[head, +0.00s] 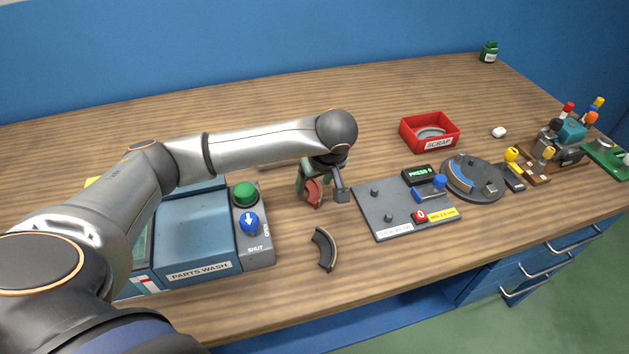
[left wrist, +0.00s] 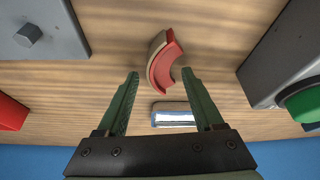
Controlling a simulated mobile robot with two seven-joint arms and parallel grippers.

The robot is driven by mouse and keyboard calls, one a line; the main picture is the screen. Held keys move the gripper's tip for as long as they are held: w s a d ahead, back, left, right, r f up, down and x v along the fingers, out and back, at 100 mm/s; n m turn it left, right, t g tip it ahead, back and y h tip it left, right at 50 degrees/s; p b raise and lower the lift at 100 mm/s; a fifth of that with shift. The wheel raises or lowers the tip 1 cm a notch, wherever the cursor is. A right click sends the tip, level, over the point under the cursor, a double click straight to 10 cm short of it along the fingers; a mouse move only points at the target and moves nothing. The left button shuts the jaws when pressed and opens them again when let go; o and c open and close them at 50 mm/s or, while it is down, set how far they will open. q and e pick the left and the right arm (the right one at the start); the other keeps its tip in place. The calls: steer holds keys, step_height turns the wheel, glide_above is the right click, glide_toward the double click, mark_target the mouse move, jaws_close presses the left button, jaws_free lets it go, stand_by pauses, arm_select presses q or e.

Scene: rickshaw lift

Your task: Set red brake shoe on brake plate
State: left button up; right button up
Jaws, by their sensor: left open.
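The red brake shoe (head: 313,193) is a curved piece with a red face and a tan edge. It is on the bench under my left gripper (head: 320,192), partly hidden by it in the head view. In the left wrist view the red brake shoe (left wrist: 171,63) lies just beyond the fingertips of the left gripper (left wrist: 160,73), which are apart with nothing between them. The round dark grey disc, which looks like the brake plate (head: 478,191), is at the right and carries a blue curved shoe (head: 461,172). My right gripper is out of view.
A grey gauge board (head: 385,222) with pegs lies between the red shoe and the disc. A dark curved shoe (head: 325,250) lies in front. The blue parts-wash box (head: 195,235) is left; the red scrap bin (head: 429,146) is behind the board. Bare bench lies behind the gripper.

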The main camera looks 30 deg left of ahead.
arm_select(q)
steer(key=v, duration=1.2)
steer(key=shift+p, duration=0.4)
steer(key=shift+f, duration=0.1)
